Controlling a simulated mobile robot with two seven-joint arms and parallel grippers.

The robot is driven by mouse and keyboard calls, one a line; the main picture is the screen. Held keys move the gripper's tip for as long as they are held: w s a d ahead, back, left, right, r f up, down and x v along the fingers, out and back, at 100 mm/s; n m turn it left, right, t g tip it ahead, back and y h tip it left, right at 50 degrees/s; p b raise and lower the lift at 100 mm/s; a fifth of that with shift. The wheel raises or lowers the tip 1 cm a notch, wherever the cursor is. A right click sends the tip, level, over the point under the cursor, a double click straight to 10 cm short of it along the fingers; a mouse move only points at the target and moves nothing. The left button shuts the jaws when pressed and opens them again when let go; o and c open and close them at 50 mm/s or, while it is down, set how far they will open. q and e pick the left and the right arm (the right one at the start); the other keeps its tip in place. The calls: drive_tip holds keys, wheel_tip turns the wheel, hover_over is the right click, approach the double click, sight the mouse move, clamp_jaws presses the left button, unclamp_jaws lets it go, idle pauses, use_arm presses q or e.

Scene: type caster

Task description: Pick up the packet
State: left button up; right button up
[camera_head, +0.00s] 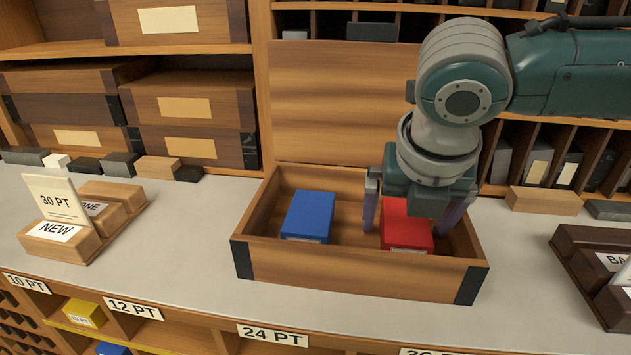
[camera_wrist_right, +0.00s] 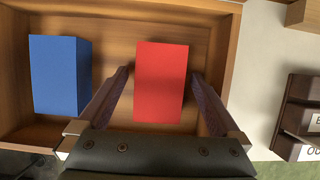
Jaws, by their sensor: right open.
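A red packet (camera_head: 404,230) stands in the right part of an open wooden drawer box (camera_head: 350,272) on the counter. A blue packet (camera_head: 309,214) stands to its left in the same box. My right gripper (camera_head: 414,218) is open, reaching down into the box with one finger on each side of the red packet. In the right wrist view, the red packet (camera_wrist_right: 161,82) lies between the two spread fingers (camera_wrist_right: 163,88), with gaps on both sides. The blue packet (camera_wrist_right: 58,75) is left of the left finger. My left gripper is out of view.
A wooden holder with "NEW" and "30 PT" cards (camera_head: 85,222) stands on the left of the counter. A dark holder (camera_head: 597,275) stands at the right. Shelves of wooden cases (camera_head: 185,110) rise behind. Bare counter (camera_head: 190,250) lies left of the box.

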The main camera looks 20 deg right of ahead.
drive_tip(key=shift+f, duration=0.15)
drive_tip(key=shift+c, duration=0.6)
clamp_jaws()
idle(0.4)
